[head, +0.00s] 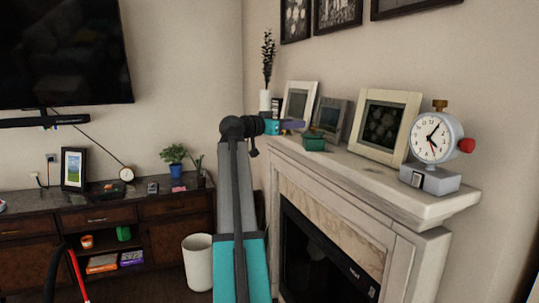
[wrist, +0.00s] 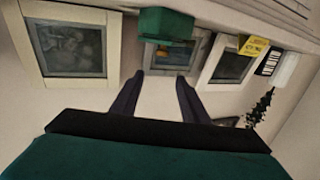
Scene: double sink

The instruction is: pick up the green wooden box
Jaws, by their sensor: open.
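The green wooden box (head: 313,141) sits on the mantel shelf near its left end, in front of small picture frames. In the wrist view the green box (wrist: 166,24) is at the top centre, and the scene appears upside down. My gripper (head: 294,125) is over the left end of the mantel, close to the box. In the wrist view the two dark fingers of my gripper (wrist: 160,77) are apart with nothing between them. They point toward the box and a picture frame behind it, and the box is outside them.
On the mantel (head: 372,173) stand a large frame (head: 384,125), a smaller frame (head: 330,117) and a white clock (head: 433,137) at the right. A white vase (head: 265,101) with a dark plant is at the left end. A yellow box (wrist: 254,46) shows in the wrist view.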

